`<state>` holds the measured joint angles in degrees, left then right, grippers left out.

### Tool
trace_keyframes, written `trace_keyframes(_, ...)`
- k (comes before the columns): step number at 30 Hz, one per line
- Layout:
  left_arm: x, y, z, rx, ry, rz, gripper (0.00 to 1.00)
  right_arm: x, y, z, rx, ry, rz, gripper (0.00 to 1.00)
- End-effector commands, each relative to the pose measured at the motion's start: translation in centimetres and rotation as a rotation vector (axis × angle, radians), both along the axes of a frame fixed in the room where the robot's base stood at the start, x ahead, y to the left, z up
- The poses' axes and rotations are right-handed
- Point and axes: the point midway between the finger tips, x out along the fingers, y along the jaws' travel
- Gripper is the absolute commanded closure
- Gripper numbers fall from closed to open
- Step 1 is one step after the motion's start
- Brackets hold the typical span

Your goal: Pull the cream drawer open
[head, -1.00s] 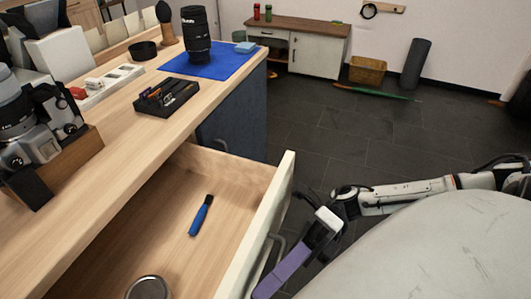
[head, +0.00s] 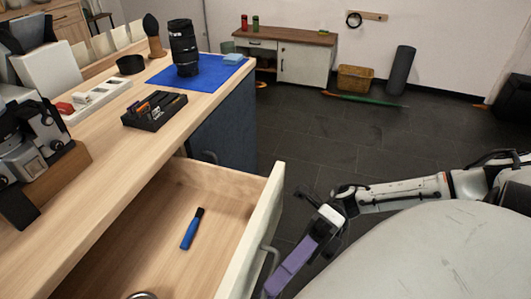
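The cream drawer (head: 256,232) stands well out from the wooden counter, with its inside showing. Its grey handle (head: 268,258) is on the outer face of the front. A blue tool with a dark end (head: 192,229) lies on the drawer floor, and a round metal thing (head: 142,295) is cut off at the bottom edge. My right gripper (head: 288,272), with a purple part, is just right of the handle and appears apart from it. Its fingertips are not clear, so its opening cannot be told. My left gripper is not in view.
The counter (head: 110,150) holds a black organizer (head: 154,110), a black lens (head: 183,47) on a blue mat (head: 208,75), and a camera (head: 30,150). Dark tiled floor (head: 330,130) is clear beyond the drawer. A low cabinet (head: 305,62) stands at the far wall.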

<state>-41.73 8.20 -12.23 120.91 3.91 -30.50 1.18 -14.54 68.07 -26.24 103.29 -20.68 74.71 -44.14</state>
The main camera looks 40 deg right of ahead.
Motion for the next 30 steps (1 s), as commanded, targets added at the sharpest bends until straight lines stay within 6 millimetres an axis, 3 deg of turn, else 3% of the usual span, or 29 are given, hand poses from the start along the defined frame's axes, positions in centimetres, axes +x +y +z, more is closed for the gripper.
trace_keyframes(6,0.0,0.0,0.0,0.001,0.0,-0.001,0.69,0.4,-4.3,-0.4,-0.003,0.001,-0.002,0.74)
trace_keyframes(12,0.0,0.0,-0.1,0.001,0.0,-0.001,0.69,0.6,-6.5,-0.5,-0.002,0.0,-0.001,0.74)
trace_keyframes(30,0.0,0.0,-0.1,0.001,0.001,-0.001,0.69,0.6,-6.8,-0.5,0.0,-0.001,0.0,0.74)
